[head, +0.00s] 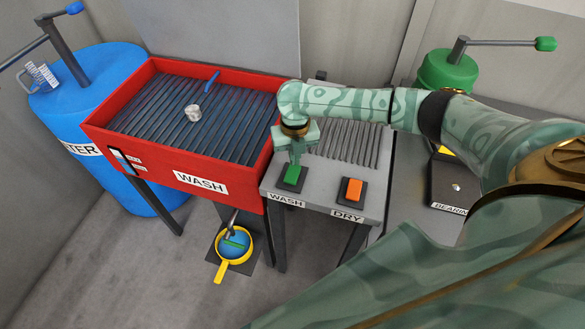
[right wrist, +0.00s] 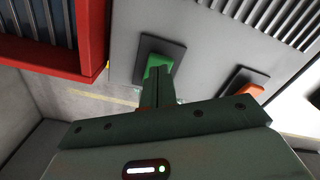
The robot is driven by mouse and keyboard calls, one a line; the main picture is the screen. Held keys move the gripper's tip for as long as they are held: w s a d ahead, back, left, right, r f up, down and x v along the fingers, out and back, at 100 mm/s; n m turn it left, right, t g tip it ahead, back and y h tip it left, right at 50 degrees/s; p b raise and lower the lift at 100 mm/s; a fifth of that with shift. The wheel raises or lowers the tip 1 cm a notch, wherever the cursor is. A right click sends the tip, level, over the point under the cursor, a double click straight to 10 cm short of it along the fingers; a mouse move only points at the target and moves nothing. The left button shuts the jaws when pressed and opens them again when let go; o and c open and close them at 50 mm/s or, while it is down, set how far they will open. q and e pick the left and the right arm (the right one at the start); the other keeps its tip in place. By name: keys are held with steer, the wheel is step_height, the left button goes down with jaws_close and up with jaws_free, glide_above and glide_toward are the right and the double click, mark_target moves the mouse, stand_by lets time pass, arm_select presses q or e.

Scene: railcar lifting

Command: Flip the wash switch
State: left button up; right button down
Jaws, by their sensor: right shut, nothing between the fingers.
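The green wash switch (head: 292,175) sits on a dark plate on the grey panel, above the label WASH. In the right wrist view the green switch (right wrist: 158,66) shows just past my fingertips. My right gripper (head: 295,160) is shut and empty, pointing down at the switch. Its fingertips (right wrist: 158,82) overlap the switch in both views; I cannot tell whether they touch it. My left gripper is not in view.
An orange dry switch (head: 351,189) sits right of the green one. The red wash basin (head: 162,166) stands at left, with a blue water barrel (head: 62,115) beyond. A yellow pan (head: 219,270) is on the floor. A green drum (head: 445,75) stands at back right.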

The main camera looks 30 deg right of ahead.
mark_target(294, 167)
steer(key=shift+f+b, duration=0.55)
steer(key=shift+f, duration=0.55)
stand_by(0.8)
step_height(294, 167, up, 7)
steer(key=p, duration=0.7)
steer(key=shift+r+p, duration=0.15)
steer(key=shift+p, duration=0.2)
